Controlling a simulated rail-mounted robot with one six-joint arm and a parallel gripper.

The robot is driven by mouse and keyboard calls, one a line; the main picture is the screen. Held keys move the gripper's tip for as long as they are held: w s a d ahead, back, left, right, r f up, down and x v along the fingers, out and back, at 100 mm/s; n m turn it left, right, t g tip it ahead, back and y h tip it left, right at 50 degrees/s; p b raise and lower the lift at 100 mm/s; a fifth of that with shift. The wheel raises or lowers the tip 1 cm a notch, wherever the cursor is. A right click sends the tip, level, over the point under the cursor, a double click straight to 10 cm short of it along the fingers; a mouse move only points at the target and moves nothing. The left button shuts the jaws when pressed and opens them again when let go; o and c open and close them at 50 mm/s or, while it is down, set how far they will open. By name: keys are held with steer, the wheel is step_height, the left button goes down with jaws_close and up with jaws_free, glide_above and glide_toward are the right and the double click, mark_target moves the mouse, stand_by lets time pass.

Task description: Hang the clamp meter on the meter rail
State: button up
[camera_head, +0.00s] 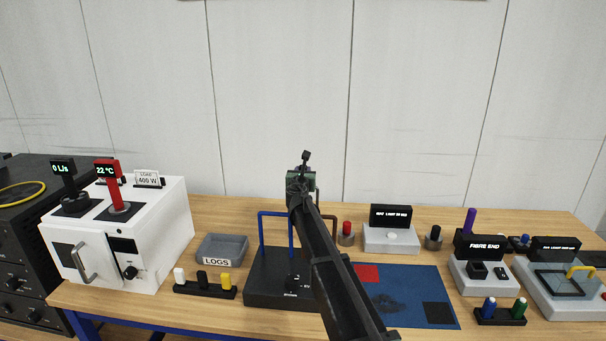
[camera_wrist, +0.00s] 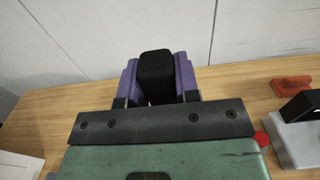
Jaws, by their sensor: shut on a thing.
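My gripper (camera_wrist: 160,82) is shut on a black, rounded block-like object (camera_wrist: 155,70), held between its two purple fingers. Only this end of it shows, and I cannot make out a clamp meter's jaw or display. In the head view my gripper (camera_head: 304,164) is raised above the back of the table, and a small dark piece sticks up at its tip. Below stands a black base (camera_head: 262,284) with blue bars (camera_head: 262,229) rising from it, partly hidden by my arm. I cannot tell whether this is the meter rail; its label is mostly covered.
A white box with displays (camera_head: 157,238) and a grey LOGS tray (camera_head: 222,249) stand left. A blue mat (camera_head: 410,291) lies right of the black base. Grey fixtures, including FIBRE END (camera_head: 485,270), crowd the right side. The wall (camera_head: 280,100) is close behind.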

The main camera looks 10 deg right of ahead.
steer(key=shift+f+b, duration=0.55)
steer(key=o, duration=1.1)
steer(key=shift+c, duration=0.2)
